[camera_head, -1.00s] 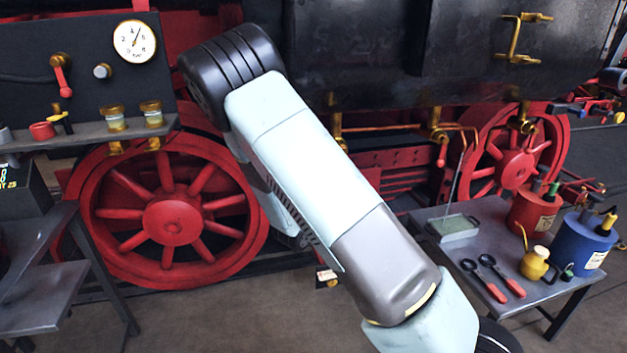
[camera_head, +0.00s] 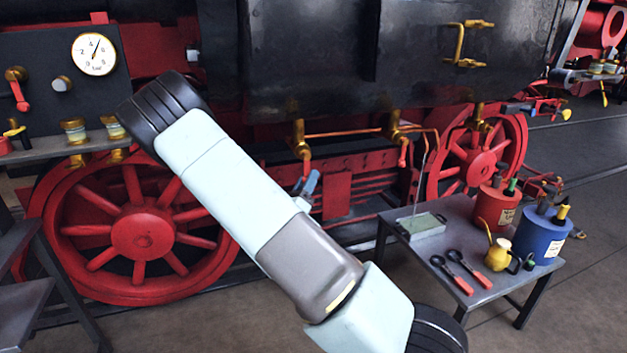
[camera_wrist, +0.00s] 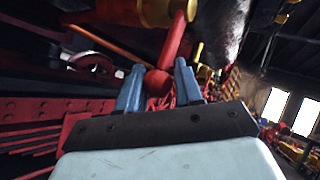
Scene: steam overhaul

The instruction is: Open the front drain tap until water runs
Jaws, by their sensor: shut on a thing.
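Several brass drain taps with red handles hang in a row under the dark cylinder body. The left tap (camera_head: 298,132) has its red handle (camera_head: 306,167) hanging down, and my gripper (camera_head: 312,183) is at the handle's lower end. In the wrist view the handle (camera_wrist: 173,42) runs down from the brass body (camera_wrist: 154,10) to a red ball end (camera_wrist: 158,83). My gripper (camera_wrist: 159,68) has its two blue fingers on either side of this ball, shut on it. I see no water under the tap.
Another brass tap (camera_head: 396,128) hangs to the right. A spoked red wheel (camera_head: 137,235) stands left behind my arm. A grey table (camera_head: 455,215) at right carries a red can (camera_head: 496,208), a blue can (camera_head: 541,240) and a yellow oiler (camera_head: 497,256).

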